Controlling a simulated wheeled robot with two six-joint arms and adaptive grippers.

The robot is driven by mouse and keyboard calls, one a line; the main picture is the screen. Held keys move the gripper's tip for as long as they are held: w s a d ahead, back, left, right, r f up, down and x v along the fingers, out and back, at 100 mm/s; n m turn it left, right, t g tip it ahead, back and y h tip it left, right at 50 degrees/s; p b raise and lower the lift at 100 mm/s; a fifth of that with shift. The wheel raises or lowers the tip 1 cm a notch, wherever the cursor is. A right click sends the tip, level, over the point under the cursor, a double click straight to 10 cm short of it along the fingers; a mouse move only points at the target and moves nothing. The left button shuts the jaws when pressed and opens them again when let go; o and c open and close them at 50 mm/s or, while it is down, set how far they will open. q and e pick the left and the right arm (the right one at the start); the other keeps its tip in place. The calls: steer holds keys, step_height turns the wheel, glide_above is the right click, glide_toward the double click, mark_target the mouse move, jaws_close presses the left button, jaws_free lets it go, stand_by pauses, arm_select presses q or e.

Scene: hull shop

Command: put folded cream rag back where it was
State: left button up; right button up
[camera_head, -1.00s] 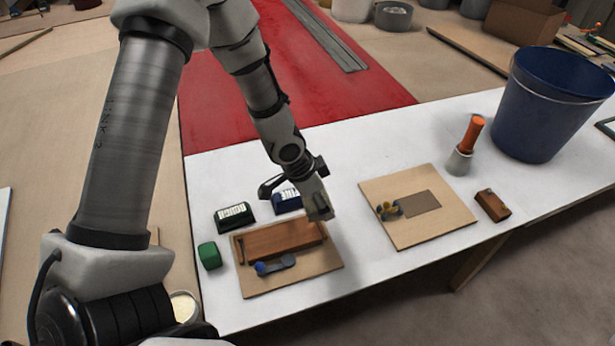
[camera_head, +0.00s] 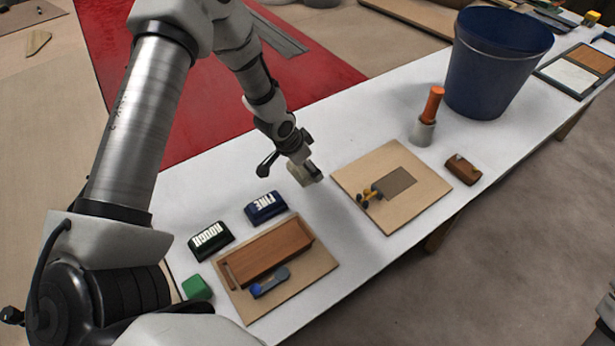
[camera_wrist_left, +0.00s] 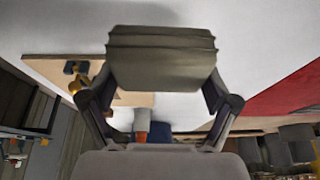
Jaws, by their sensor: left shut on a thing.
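The folded cream rag (camera_head: 306,175) is between the fingers of my left gripper (camera_head: 301,165), over the white table (camera_head: 328,213) between the dark blue FINE block and the right-hand board. In the left wrist view the rag (camera_wrist_left: 160,60) looks grey-olive and layered, spanning the space between both fingers. My left gripper (camera_wrist_left: 160,92) is shut on it. Bare white tabletop shows behind the rag there. I cannot tell the exact gap between rag and table. My right gripper is not in view.
The FINE block (camera_head: 265,207) and ROUGH block (camera_head: 210,240) lie left of the rag. A board with a wooden tray (camera_head: 268,250) is nearer; another board (camera_head: 378,162) lies right. An orange-handled tool (camera_head: 431,108) and blue bucket (camera_head: 492,68) stand beyond.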

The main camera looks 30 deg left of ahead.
mark_target(305, 175)
arm_select(q)
steer(key=f, duration=0.3)
steer(key=a+f, duration=0.1)
steer(key=f, duration=0.1)
steer(key=shift+w, duration=0.1)
steer(key=shift+f, duration=0.35)
steer(key=shift+d, duration=0.25)
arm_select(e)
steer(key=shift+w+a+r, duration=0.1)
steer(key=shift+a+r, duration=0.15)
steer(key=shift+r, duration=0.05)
arm_select(q)
steer(key=shift+f, duration=0.2)
steer(key=o, duration=1)
steer(key=shift+a, duration=0.1)
steer(key=shift+c, duration=0.2)
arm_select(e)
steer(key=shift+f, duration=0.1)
arm_select(q)
steer(key=shift+r, duration=0.1)
